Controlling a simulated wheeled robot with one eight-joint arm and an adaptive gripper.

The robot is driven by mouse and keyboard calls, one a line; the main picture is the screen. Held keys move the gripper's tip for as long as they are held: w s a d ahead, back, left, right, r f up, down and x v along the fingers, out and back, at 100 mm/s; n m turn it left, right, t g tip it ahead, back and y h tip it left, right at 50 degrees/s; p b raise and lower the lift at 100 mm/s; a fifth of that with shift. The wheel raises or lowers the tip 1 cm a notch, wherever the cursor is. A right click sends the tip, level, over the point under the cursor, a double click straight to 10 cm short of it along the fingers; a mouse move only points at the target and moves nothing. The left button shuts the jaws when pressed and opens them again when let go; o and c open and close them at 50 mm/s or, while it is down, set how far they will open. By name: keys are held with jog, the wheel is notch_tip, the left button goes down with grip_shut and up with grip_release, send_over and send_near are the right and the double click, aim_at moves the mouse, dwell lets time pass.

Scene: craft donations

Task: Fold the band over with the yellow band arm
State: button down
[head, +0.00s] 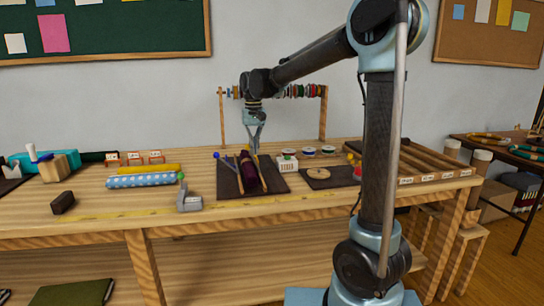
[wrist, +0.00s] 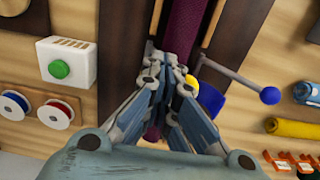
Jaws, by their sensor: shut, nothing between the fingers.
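The purple band (head: 250,172) lies lengthwise on a dark board between wooden strips. In the wrist view the band (wrist: 183,28) runs up from behind my fingers, which hide part of it. A rod with a blue ball (wrist: 270,95) sticks out to the side; the ball also shows in the head view (head: 216,155). A yellow ball (wrist: 191,82), seemingly the yellow band arm's knob, is partly hidden beside my fingers. My gripper (head: 256,150) points down over the far end of the board, shut and empty. I cannot tell whether it touches the yellow knob.
A white box with a green button (wrist: 60,69) and ribbon spools (wrist: 55,114) stand beside the board. A spool rack (head: 323,112) stands behind. A grey tool with a green knob (head: 189,202) and a dotted blue roll (head: 140,181) lie left. The bench's front strip is mostly clear.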

notch_tip(320, 180, up, 9)
jog(key=shift+f, duration=0.2)
dwell(0.6)
jog(key=s+d+f, duration=0.2)
jog(key=s+d, duration=0.2)
jog(key=d, duration=0.3)
jog(key=s+d+f+m+t, duration=0.1)
jog(key=s+d+f, duration=0.25)
jog(key=d, duration=0.35)
jog(key=s+d+f, duration=0.2)
jog(key=s+d, duration=0.2)
jog(key=d, duration=0.3)
jog(key=s+d+f+m, duration=0.1)
jog(key=s+d+f, duration=0.5)
jog(key=s+f, duration=0.2)
jog(key=s+d+f+m+t, duration=0.1)
jog(key=s+d+f, duration=0.5)
jog(key=s+f, duration=0.3)
jog(key=shift+d+f, duration=0.2)
jog(key=shift+f, duration=0.45)
jog(key=shift+w+f, duration=0.2)
jog(key=shift+w, duration=0.3)
